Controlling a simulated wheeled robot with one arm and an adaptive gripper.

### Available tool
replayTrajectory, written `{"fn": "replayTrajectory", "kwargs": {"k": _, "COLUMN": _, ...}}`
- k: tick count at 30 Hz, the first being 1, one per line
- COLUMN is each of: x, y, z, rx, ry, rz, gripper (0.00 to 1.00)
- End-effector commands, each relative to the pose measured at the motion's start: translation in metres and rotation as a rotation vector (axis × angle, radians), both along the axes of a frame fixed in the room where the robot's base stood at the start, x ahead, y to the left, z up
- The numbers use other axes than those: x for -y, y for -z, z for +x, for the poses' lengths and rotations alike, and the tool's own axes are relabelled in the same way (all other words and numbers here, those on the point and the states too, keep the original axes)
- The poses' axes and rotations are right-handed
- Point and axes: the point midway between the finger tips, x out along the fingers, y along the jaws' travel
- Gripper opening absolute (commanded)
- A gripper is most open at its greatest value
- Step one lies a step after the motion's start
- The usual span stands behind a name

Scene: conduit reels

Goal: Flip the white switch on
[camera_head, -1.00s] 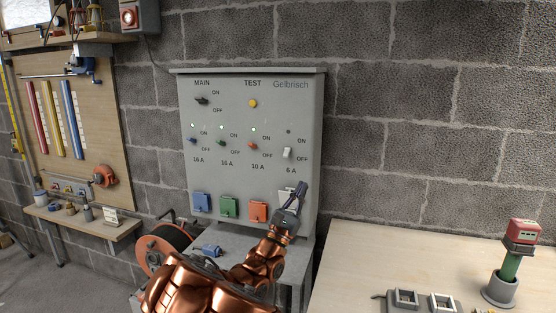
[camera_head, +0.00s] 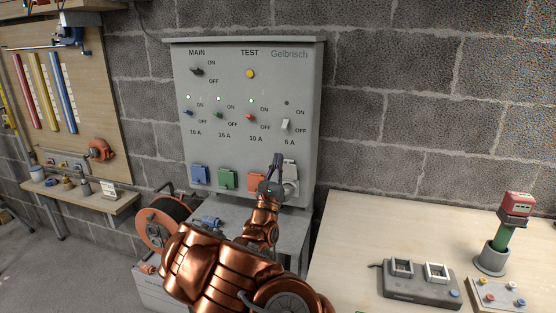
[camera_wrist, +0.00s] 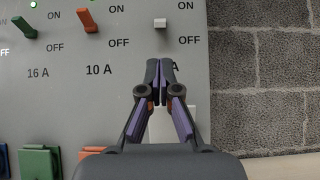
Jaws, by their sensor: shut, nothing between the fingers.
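The white switch (camera_head: 286,124) is at the right of the grey panel (camera_head: 300,75), between ON and OFF labels and above the 6 A label. Its lever points down toward OFF, and the lamp above it is dark. In the wrist view the white switch (camera_wrist: 160,23) shows above the fingertips. My gripper (camera_head: 277,156) is shut and empty, its fingers pointing up below the switch and apart from it. The closed fingertips also show in the wrist view (camera_wrist: 160,62). The gripper partly hides the white socket (camera_head: 291,170).
Blue, green and orange switches sit left of the white one, with lit lamps above them. The blue (camera_head: 200,175), green (camera_head: 228,179) and orange (camera_head: 255,183) socket covers line the panel's bottom. A wooden table (camera_head: 370,225) stands at the right.

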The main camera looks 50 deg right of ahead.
Motion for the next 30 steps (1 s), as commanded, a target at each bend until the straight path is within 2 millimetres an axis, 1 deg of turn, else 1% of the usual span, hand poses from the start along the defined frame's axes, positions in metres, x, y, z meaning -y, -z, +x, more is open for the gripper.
{"fn": "replayTrajectory", "kwargs": {"k": 1, "x": 0.005, "y": -0.008, "z": 0.001, "rx": 0.004, "ry": 0.002, "rz": -0.001, "gripper": 0.0}}
{"fn": "replayTrajectory", "kwargs": {"k": 12, "x": 0.04, "y": -0.043, "z": 0.019, "rx": 0.005, "ry": 0.001, "rz": -0.002, "gripper": 0.0}}
{"fn": "replayTrajectory", "kwargs": {"k": 18, "x": 0.05, "y": -0.053, "z": 0.025, "rx": 0.001, "ry": 0.0, "rz": -0.003, "gripper": 0.0}}
{"fn": "replayTrajectory", "kwargs": {"k": 30, "x": 0.052, "y": -0.055, "z": 0.027, "rx": 0.0, "ry": 0.0, "rz": -0.002, "gripper": 0.0}}
